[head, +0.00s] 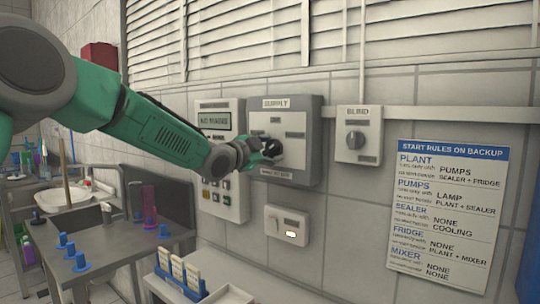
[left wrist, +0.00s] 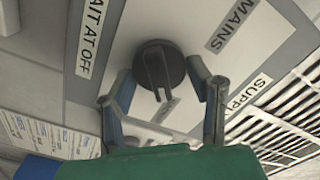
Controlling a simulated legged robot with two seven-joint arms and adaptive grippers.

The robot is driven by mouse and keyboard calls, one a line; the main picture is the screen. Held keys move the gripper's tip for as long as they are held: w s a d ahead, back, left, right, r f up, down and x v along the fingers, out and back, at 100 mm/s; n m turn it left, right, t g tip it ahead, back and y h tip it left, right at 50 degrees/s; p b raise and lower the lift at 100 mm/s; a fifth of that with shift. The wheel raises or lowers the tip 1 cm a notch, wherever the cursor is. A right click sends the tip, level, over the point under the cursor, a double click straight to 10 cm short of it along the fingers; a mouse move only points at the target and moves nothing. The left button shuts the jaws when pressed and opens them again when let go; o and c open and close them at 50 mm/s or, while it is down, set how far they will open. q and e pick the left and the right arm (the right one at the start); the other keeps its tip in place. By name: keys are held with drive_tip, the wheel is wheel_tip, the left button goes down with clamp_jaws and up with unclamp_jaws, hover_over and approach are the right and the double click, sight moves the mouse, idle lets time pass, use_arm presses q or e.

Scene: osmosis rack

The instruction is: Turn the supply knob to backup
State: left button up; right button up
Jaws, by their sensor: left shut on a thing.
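The supply panel (head: 312,122) is a grey box on the wall with a white face. Its round dark knob (head: 273,149) is mostly hidden behind my left gripper (head: 266,150) in the head view. In the left wrist view the knob (left wrist: 158,68) shows with a raised ridge that runs downward in the picture. A "MAINS" label (left wrist: 231,26) and a "WAIT AT OFF" label (left wrist: 97,25) flank the knob. My right gripper is not in view.
A display box (head: 216,122) reading "NO MAINS" is left of the panel. The blind switch box (head: 359,142) and a rules sign (head: 443,212) are to the right. A small lit switch (head: 287,227) is below. A blue rack (head: 180,277) stands at the bottom.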

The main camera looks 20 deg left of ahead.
use_arm(q)
drive_tip(key=shift+m+b, duration=0.3)
drive_tip(key=shift+m, duration=0.5)
drive_tip(key=o, duration=1.2)
drive_tip(key=shift+d, duration=0.1)
drive_tip(key=shift+c, duration=0.2)
drive_tip(key=shift+s, duration=0.1)
drive_tip(key=v, duration=1.1)
drive_tip(key=shift+s+a, duration=0.2)
drive_tip(key=shift+s, duration=0.15)
drive_tip(key=shift+f, duration=0.1)
